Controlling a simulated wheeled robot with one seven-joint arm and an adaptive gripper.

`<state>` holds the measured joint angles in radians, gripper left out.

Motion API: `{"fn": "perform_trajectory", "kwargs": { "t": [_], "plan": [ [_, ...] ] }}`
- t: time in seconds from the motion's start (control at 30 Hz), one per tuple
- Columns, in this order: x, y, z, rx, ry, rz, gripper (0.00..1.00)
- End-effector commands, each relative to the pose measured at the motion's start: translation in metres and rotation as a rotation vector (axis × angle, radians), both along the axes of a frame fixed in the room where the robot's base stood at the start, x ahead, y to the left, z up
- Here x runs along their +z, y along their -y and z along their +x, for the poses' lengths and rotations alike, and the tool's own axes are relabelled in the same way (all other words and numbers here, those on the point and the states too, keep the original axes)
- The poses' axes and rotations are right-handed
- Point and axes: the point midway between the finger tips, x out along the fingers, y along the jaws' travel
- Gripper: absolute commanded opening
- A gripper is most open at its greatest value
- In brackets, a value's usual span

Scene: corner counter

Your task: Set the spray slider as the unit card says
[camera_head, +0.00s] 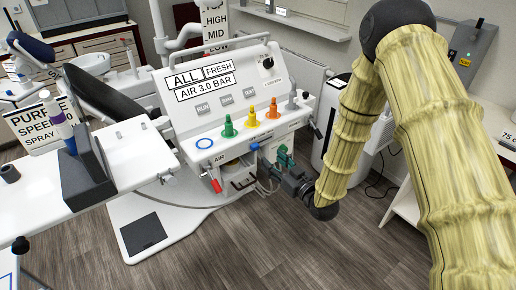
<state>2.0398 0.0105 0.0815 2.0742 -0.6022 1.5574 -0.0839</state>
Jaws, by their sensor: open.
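A white card (30,122) at the left reads PURPLE, SPEED and SPRAY; its right side is covered by a purple-topped pen-like tool (61,126), so the spray value is not readable. The white dental unit (180,103) has a red-tipped lever (215,185) under the label AIR. A blue knob (254,147) sits on its front edge beside a label too small to read. I cannot tell which part is the spray slider. My gripper (284,158), dark with green parts, is open, just right of and below the blue knob, near the unit's front right. Contact is unclear.
A dark block (86,178) sits on the left tray. My arm fills the right side. Cables hang below the unit. The floor (330,250) in front is clear.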

Motion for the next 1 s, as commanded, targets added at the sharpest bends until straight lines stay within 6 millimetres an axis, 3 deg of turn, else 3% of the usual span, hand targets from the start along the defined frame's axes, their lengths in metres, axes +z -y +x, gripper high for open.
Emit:
{"fn": "perform_trajectory", "kwargs": {
  "t": [0.5,1.0],
  "plan": [
    [0.001,-0.046,0.062,0.0,-0.002,-0.001,0.48],
    [-0.001,-0.054,0.075,-0.002,-0.004,0.0,0.48]
  ]
}}
